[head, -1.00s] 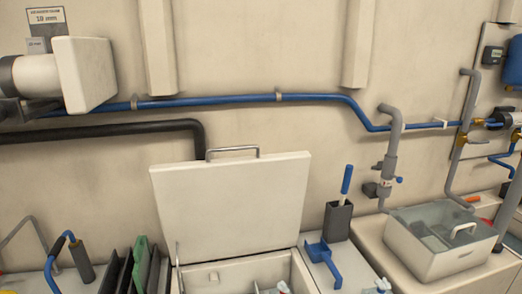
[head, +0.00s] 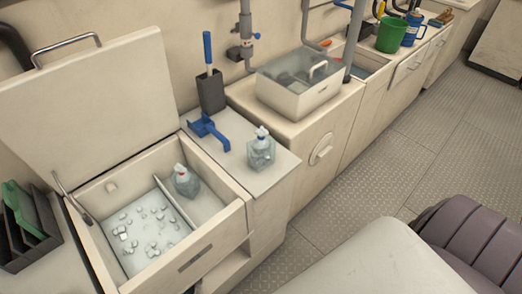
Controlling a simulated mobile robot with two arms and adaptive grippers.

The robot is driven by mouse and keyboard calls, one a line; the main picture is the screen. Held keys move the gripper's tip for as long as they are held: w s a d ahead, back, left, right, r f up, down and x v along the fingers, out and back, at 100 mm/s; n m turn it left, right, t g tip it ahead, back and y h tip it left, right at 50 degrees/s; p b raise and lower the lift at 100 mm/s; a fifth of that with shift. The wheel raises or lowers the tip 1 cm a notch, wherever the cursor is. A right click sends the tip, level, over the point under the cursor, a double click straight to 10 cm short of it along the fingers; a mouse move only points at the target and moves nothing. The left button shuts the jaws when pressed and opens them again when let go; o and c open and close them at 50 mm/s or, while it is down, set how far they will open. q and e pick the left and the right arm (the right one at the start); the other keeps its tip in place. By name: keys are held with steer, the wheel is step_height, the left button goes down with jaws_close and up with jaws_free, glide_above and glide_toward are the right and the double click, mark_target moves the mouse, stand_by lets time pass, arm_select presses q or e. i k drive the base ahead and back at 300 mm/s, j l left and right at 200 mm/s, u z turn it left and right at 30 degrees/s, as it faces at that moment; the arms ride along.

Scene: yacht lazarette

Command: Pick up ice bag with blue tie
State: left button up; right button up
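A clear ice bag with a blue tie (head: 261,152) stands upright on the pale counter (head: 228,127) to the right of the open ice chest. A second clear bag, with a red tie (head: 187,182), sits inside the chest (head: 233,219), in its right compartment. Loose ice cubes (head: 152,230) lie in the left compartment. Neither of my grippers shows in the head view.
The chest's raised lid (head: 90,105) leans at the back left. A lidded clear-topped bin (head: 290,100) is to the right. Tread-plate floor (head: 400,150) is open at right.

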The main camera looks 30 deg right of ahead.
mark_target(261, 150)
steer(key=j+z, duration=0.2)
steer(key=j, duration=1)
steer(key=j+z, duration=0.25)
steer(key=j, duration=0.9)
steer(key=k, duration=0.05)
